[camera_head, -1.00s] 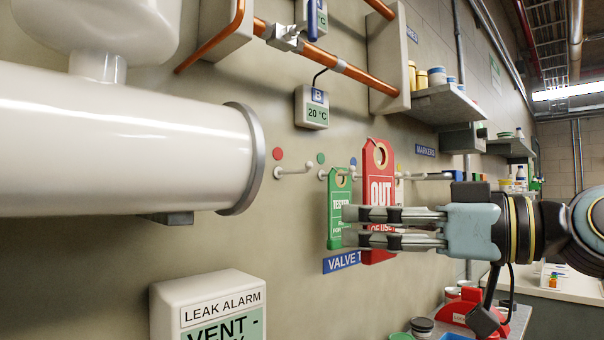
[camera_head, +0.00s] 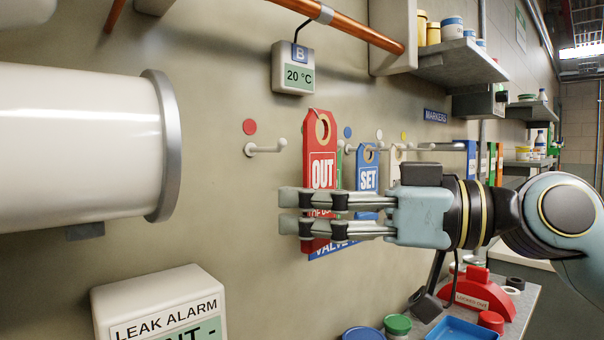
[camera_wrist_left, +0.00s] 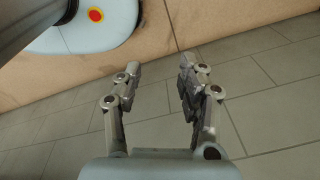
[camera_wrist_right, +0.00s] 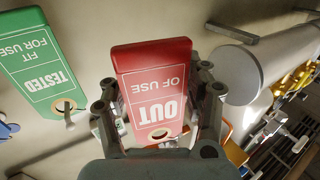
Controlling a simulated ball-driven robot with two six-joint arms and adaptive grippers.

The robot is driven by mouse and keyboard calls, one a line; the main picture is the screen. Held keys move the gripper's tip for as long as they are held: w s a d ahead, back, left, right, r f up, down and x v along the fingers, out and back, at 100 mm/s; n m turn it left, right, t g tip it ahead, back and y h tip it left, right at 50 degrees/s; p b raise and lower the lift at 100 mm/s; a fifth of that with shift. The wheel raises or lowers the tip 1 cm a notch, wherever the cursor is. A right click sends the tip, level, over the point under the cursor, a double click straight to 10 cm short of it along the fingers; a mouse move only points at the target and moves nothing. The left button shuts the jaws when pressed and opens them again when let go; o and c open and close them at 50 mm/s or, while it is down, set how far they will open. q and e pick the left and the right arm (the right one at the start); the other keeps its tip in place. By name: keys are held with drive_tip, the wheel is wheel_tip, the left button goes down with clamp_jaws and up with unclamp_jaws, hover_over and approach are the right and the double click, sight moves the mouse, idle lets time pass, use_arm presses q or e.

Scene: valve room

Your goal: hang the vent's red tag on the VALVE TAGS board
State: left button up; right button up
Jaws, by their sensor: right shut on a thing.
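The red tag (camera_head: 320,165), reading "OUT OF USE", hangs upright in my right gripper (camera_head: 288,211). In the right wrist view the tag (camera_wrist_right: 152,70) sits between the fingers (camera_wrist_right: 157,82); its hole is clear of any hook. In the head view it appears just right of the empty hook (camera_head: 266,148) under the red dot (camera_head: 250,127), and overlaps the blue VALVE TAGS sign (camera_head: 330,250). Its distance from the wall is hard to tell. My left gripper (camera_wrist_left: 158,76) is open and empty above the floor.
A blue "SET" tag (camera_head: 368,178) and a cream tag (camera_head: 398,158) hang farther right. The green tag (camera_wrist_right: 42,65) shows in the right wrist view. The white vent pipe (camera_head: 80,145) is left, the LEAK ALARM box (camera_head: 160,300) below. Bare wall lies between pipe and hook.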

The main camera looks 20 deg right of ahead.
drive_tip(key=shift+s+f, duration=0.1)
drive_tip(key=shift+f, duration=0.15)
drive_tip(key=shift+a+f, duration=0.15)
drive_tip(key=shift+w, duration=0.45)
use_arm(q)
drive_tip(key=shift+w+a+f+b, duration=0.15)
drive_tip(key=shift+a+f+b, duration=0.2)
drive_tip(key=shift+a+b, duration=0.1)
use_arm(e)
drive_tip(key=shift+w+a+f, duration=0.3)
drive_tip(key=shift+w+a, duration=0.2)
drive_tip(key=shift+w, duration=0.75)
drive_tip(key=shift+w+a+f, duration=0.3)
drive_tip(key=shift+w+a, duration=0.15)
drive_tip(key=shift+w, duration=0.75)
drive_tip(key=shift+w+a+f, duration=0.3)
drive_tip(key=shift+w+a, duration=0.2)
drive_tip(key=shift+w, duration=0.75)
drive_tip(key=o, duration=1.2)
